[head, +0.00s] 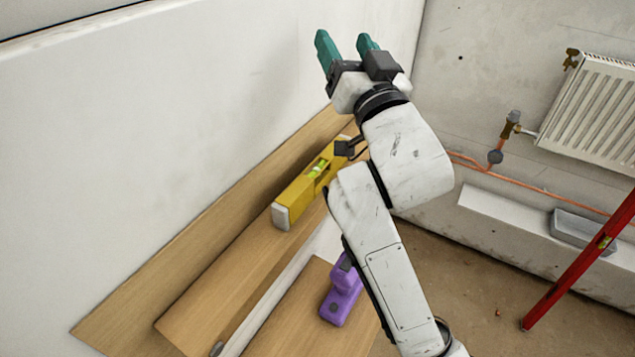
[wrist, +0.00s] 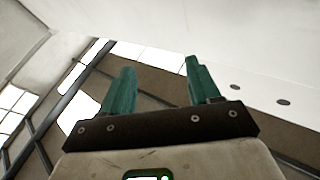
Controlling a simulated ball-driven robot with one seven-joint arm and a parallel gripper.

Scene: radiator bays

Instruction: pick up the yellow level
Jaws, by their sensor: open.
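The yellow level (head: 303,191) lies on a wooden shelf against the white wall in the head view, with a pale end cap and a green vial. Its far end is partly hidden behind my arm. My gripper (head: 346,46) is raised above and beyond the level, apart from it, with its green fingers pointing up. The fingers are open and empty; in the wrist view my gripper (wrist: 155,88) also shows a clear gap between them. The level is not in the wrist view, which shows windows and ceiling.
A purple tool (head: 342,292) sits on a lower wooden surface (head: 300,312) beside my arm. A red level (head: 585,262) leans at the right near a white radiator (head: 592,112). A grey tray (head: 580,230) and orange pipes run along the back wall. The near part of the shelf (head: 215,287) is clear.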

